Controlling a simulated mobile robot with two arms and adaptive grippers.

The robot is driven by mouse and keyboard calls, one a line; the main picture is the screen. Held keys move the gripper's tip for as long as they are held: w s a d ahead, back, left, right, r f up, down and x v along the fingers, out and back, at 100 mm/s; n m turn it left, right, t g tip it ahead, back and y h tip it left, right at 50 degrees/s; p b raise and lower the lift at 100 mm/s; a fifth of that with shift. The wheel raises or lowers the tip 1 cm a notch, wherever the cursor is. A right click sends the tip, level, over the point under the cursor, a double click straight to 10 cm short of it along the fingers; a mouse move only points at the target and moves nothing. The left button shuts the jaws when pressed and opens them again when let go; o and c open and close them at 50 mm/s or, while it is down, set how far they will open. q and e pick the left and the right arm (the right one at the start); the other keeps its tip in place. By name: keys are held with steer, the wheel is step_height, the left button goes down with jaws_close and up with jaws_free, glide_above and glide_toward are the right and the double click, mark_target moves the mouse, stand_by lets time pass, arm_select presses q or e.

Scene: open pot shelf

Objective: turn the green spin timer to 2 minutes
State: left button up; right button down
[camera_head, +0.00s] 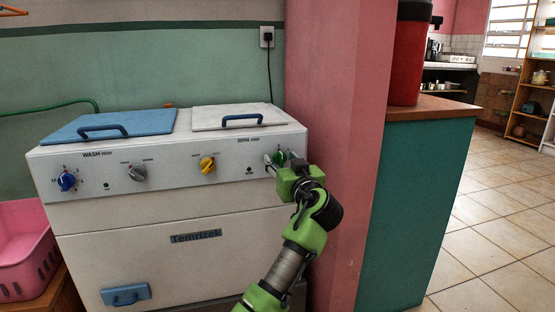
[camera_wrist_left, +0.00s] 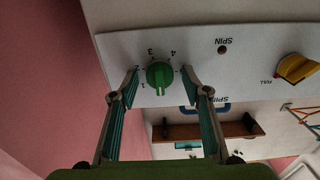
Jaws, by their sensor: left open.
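The green spin timer (camera_head: 279,158) is a round knob at the right end of the white washing machine's front panel. In the left wrist view, which shows the panel upside down, the green spin timer (camera_wrist_left: 159,75) has numbers around it, with 2 by the left fingertip. Its raised ridge runs about up and down there; I cannot tell surely which end is the pointer. My left gripper (camera_head: 277,163) is open at the panel. In the wrist view the left gripper's fingertips (camera_wrist_left: 160,72) stand on either side of the knob, with small gaps showing. My right gripper is out of view.
The washing machine (camera_head: 190,238) also has a yellow knob (camera_head: 207,164), a grey knob (camera_head: 137,172) and a blue knob (camera_head: 67,181). A pink pillar (camera_head: 335,110) stands close at its right. A pink basket (camera_head: 24,252) is at left. Tiled floor lies open at right.

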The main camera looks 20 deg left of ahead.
arm_select(q)
steer(key=shift+d, duration=0.1)
steer(key=shift+c, duration=1.4)
steer(key=c, duration=0.8)
steer(key=shift+r+p, duration=0.15)
steer(key=shift+p, duration=0.25)
